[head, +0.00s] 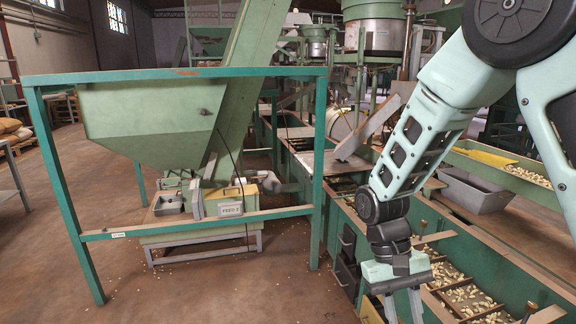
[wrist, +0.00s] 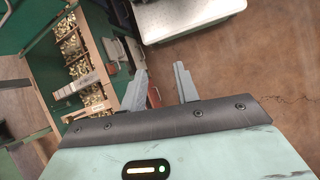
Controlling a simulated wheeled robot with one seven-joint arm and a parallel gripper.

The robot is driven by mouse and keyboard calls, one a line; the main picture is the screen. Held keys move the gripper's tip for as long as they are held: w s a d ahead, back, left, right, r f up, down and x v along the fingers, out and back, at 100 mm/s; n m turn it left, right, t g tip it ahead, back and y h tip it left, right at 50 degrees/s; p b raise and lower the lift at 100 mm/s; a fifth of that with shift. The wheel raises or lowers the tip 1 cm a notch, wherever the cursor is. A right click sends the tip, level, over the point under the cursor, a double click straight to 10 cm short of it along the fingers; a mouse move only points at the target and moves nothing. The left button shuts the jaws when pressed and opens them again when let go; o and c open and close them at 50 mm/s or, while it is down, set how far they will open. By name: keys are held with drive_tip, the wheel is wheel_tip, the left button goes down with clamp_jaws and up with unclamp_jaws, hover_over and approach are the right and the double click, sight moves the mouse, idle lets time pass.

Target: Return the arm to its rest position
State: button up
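My arm (head: 430,120) reaches down from the upper right in the head view, its elbow high and its forearm slanting down to the left. My gripper (head: 403,304) hangs low beside the green sorting line, with its fingers pointing down. In the wrist view the two grey fingers of my gripper (wrist: 162,88) stand apart. Nothing shows held between them; a small reddish-brown patch behind the left finger is unclear.
The sorting line (head: 345,235) with nut trays (head: 470,298) runs close by my gripper. A green hopper (head: 150,115) stands left within a green rail frame (head: 205,225). A grey bin (head: 475,190) lies to the right. Open floor (head: 240,295) is at front left.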

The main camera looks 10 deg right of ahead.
drive_tip(key=s+a+r+n+t+y, duration=0.2)
drive_tip(key=s+a+r+n+t, duration=0.55)
drive_tip(key=s+a, duration=0.5)
wheel_tip(320, 180, up, 21)
drive_tip(key=a+n+g+p, duration=0.1)
drive_tip(key=p, duration=1.8)
drive_tip(key=shift+f+n+g+p, duration=0.2)
drive_tip(key=shift+n+g+p, duration=0.1)
drive_tip(key=shift+n+g, duration=0.05)
drive_tip(key=shift+w+a, duration=0.15)
